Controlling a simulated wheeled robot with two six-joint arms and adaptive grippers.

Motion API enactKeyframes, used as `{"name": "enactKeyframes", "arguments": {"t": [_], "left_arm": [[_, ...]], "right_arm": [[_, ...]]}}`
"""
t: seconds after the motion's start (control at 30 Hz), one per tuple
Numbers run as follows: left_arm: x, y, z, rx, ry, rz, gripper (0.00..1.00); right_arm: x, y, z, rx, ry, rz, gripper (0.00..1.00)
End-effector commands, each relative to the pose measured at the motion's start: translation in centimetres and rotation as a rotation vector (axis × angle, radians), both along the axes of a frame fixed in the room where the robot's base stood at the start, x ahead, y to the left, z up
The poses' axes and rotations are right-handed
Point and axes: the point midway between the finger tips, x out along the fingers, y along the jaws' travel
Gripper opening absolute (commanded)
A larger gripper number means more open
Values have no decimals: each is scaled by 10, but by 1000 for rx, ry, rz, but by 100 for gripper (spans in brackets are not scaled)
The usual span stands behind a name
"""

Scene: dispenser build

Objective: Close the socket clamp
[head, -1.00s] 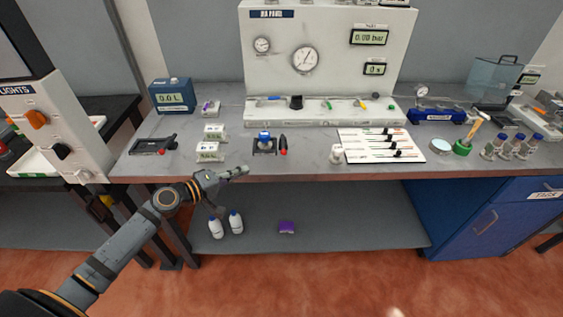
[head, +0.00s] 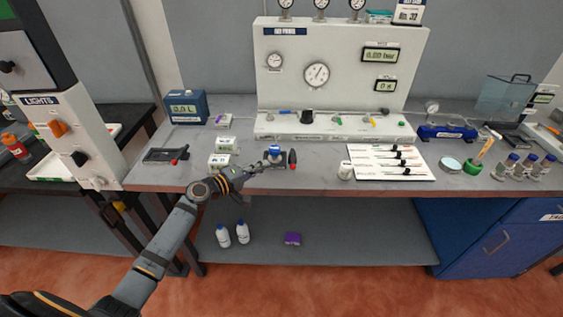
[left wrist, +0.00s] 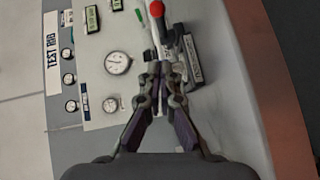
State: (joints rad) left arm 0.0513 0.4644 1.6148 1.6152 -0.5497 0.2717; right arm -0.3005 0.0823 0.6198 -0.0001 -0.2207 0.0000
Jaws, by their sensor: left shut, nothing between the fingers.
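The socket clamp (head: 275,157) sits near the front edge of the bench, with a blue part on top. Its dark lever (head: 292,158) with a red tip stands at its right side. My left gripper (head: 264,167) is shut and empty, just in front of the clamp, and partly covers its base. In the left wrist view the closed fingertips (left wrist: 160,68) point at a dark labelled block (left wrist: 193,58) and a red-tipped lever (left wrist: 157,9). Whether the fingers touch the clamp cannot be told. My right gripper is not in view.
Two white labelled blocks (head: 219,161) stand left of the clamp, and a black device with a red tip (head: 166,155) lies further left. A white cup (head: 345,170) and a white board with black knobs (head: 392,162) are at right. The gauge panel (head: 340,75) stands behind.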

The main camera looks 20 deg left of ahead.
Motion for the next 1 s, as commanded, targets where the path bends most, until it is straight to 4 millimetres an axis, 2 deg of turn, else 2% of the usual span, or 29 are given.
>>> {"name": "enactKeyframes", "arguments": {"t": [0.17,0.3,0.4,1.0], "left_arm": [[33,-21,-2,-5,0,-2,0],[36,-42,-6,-4,2,-3,0],[38,-51,-10,-2,1,-2,0],[39,-58,-12,0,1,15,0]], "right_arm": [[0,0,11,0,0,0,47],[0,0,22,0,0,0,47],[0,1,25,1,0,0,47],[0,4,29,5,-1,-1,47]]}}
